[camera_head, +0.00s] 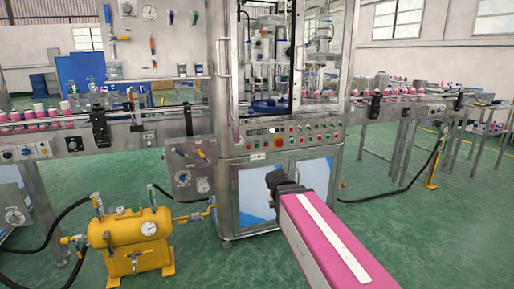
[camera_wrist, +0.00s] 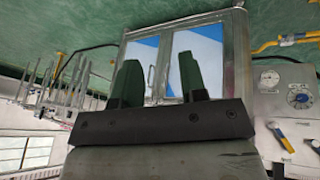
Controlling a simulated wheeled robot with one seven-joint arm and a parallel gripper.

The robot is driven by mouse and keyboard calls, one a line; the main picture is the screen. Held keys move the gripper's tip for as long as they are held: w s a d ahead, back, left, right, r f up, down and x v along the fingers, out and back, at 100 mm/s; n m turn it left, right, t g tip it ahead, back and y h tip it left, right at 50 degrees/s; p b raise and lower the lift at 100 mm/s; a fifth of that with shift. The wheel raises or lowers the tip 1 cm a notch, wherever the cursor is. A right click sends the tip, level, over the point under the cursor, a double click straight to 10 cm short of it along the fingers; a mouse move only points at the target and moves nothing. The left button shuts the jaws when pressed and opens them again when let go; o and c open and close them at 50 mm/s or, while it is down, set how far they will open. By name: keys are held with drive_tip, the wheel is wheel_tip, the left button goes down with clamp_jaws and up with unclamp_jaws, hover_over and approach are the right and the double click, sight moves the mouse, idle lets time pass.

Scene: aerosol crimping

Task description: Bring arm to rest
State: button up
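My arm reaches up from the lower right of the head view, and its dark end (camera_head: 275,181) is in front of the crimping machine's lower cabinet (camera_head: 258,197). The fingers are not clear in the head view. In the wrist view my gripper (camera_wrist: 160,80) shows two dark green fingers standing apart, with nothing between them but the cabinet doors (camera_wrist: 172,62) behind. The wrist picture shows the scene upside down. My gripper is open and empty, apart from the cabinet.
A control panel (camera_head: 285,137) with several buttons sits above the cabinet. A yellow tank (camera_head: 130,235) with gauge and hoses stands on the floor at the lower left. Conveyors with several pink-and-white cans (camera_head: 40,112) run to both sides. Green floor (camera_head: 430,225) is open at the right.

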drive_tip(key=s+d+f+g+y, duration=0.1)
drive_tip(key=s+d+f, duration=0.3)
drive_tip(key=f, duration=0.4)
drive_tip(key=s+d+f+g+y, duration=0.1)
drive_tip(key=s+d+f+g, duration=0.2)
drive_tip(key=s+d+f, duration=0.2)
wheel_tip(320, 180, down, 3)
drive_tip(key=shift+r+m, duration=0.1)
drive_tip(key=shift+m, duration=0.3)
drive_tip(key=shift+a, duration=0.1)
